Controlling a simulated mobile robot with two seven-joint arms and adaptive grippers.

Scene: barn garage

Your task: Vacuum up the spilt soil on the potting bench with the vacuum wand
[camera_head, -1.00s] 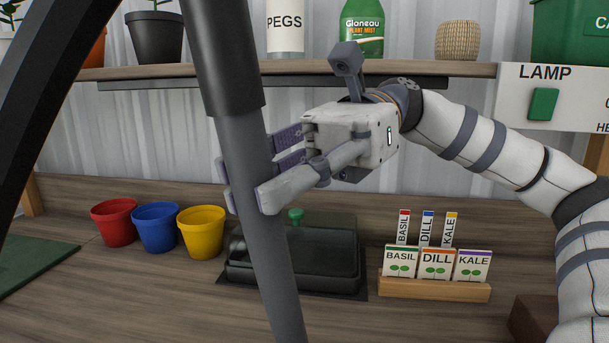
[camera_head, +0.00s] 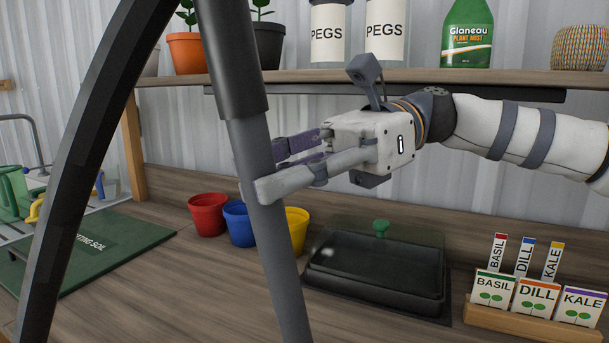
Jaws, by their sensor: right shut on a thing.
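My right gripper (camera_head: 262,172) is shut on the grey vacuum wand (camera_head: 273,225), which crosses the view at a steep tilt. The wand's dark upper sleeve (camera_head: 230,60) rises out of the top of the view, and its lower end is below the picture. A thick black curved tube (camera_head: 82,150) runs along the left. The wooden potting bench (camera_head: 170,285) lies below. I cannot make out any loose soil on its visible part. My left gripper is not in view.
A green potting mat (camera_head: 125,250) lies at the left. Red (camera_head: 207,214), blue (camera_head: 238,224) and yellow (camera_head: 297,228) pots, a lidded black tray (camera_head: 375,270) and a seed packet stand (camera_head: 530,325) line the bench. A shelf (camera_head: 400,80) with pots and bottles runs above.

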